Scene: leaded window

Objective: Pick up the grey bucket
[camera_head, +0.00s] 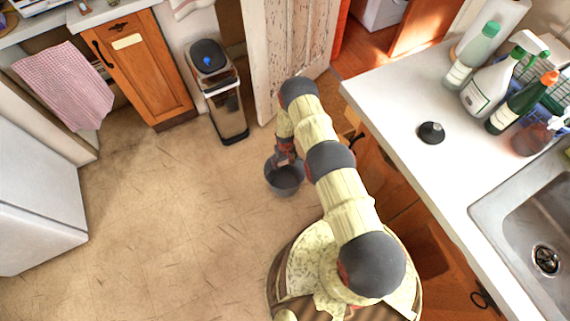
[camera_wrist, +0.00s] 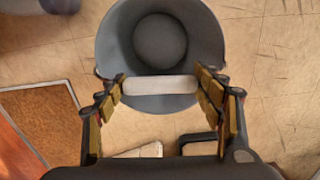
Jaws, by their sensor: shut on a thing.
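The grey bucket (camera_head: 286,181) hangs or stands just below my gripper (camera_head: 284,152) in the head view, left of my arm and over the tan floor. In the wrist view I look down into the open, empty bucket (camera_wrist: 205,40). Its pale handle grip (camera_wrist: 160,85) lies across between the two fingers of my gripper (camera_wrist: 160,88). The fingers are shut on the handle at its two ends. I cannot tell from these views whether the bucket's base touches the floor.
A bin (camera_head: 218,95) stands near the wooden cabinet (camera_head: 143,65). The white counter (camera_head: 400,95) with several bottles and a black stopper (camera_head: 431,132) is right of my arm. A fridge (camera_head: 35,205) is at left. The floor (camera_head: 165,220) between is clear. A brown mat (camera_wrist: 40,120) shows in the wrist view.

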